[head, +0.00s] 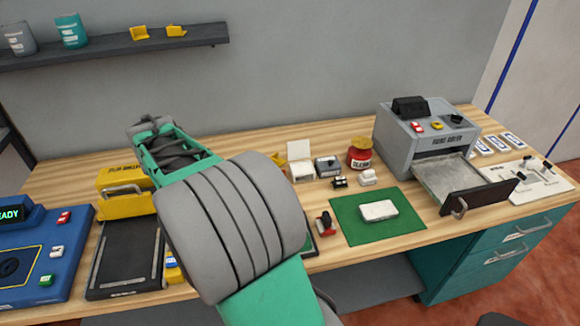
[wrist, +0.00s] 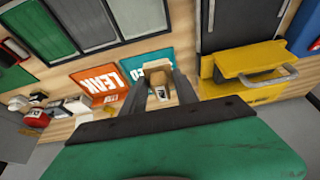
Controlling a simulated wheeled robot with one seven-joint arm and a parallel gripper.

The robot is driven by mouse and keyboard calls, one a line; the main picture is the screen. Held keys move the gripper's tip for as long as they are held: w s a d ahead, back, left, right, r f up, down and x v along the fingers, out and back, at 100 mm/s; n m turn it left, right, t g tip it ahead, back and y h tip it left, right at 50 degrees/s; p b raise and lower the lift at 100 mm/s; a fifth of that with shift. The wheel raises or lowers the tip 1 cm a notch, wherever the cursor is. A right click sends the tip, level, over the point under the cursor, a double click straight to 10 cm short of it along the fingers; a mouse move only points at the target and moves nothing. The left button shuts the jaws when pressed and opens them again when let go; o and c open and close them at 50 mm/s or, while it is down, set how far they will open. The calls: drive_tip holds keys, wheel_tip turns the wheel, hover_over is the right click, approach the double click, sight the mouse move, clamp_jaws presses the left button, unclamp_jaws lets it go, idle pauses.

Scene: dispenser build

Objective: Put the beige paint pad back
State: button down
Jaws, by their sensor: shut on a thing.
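My gripper (wrist: 160,80) is shut on a small beige block (wrist: 158,76), which looks like the beige paint pad and has a dark mark on a pale face. In the wrist view it is held above the table, in front of a teal card (wrist: 142,62) and beside an orange card (wrist: 92,78) with white lettering. I cannot tell how high it is. In the head view my arm hides the gripper and the pad.
A yellow box (head: 118,180) with a dark tray (head: 127,258) and a blue console (head: 50,260) stand left. A green mat (head: 350,225) holds a white block (head: 378,210). The grey machine (head: 428,135) has an open drawer (head: 445,178). A red jar (head: 360,155) stands at the back.

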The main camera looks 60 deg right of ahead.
drive_tip(key=s+d+f+m+g+h, duration=0.1)
drive_tip(key=s+d+m, duration=0.25)
drive_tip(key=d, duration=0.55)
drive_tip(key=s+d+f+m+g, duration=0.15)
drive_tip(key=d+m, duration=0.25)
drive_tip(key=d, duration=0.5)
drive_tip(key=m+g, duration=0.3)
drive_tip(key=m, duration=0.4)
hover_over(315, 191)
drive_tip(key=a, duration=0.1)
wheel_tip(315, 191, down, 6)
drive_tip(key=shift+w+a+f+b, duration=0.15)
drive_tip(key=shift+f+b, duration=0.4)
drive_tip(key=shift+f, duration=0.55)
drive_tip(key=shift+w+d+f+b, duration=0.15)
drive_tip(key=shift+f+b, duration=0.4)
drive_tip(key=shift+f, duration=0.55)
drive_tip(key=shift+w+a+f+b, duration=0.15)
drive_tip(key=shift+f+b, duration=0.4)
drive_tip(key=shift+f, duration=0.55)
drive_tip(key=shift+f+b, duration=0.55)
drive_tip(key=shift+f, duration=0.05)
drive_tip(key=shift+c, duration=1.1)
unclamp_jaws()
drive_tip(key=shift+r, duration=0.15)
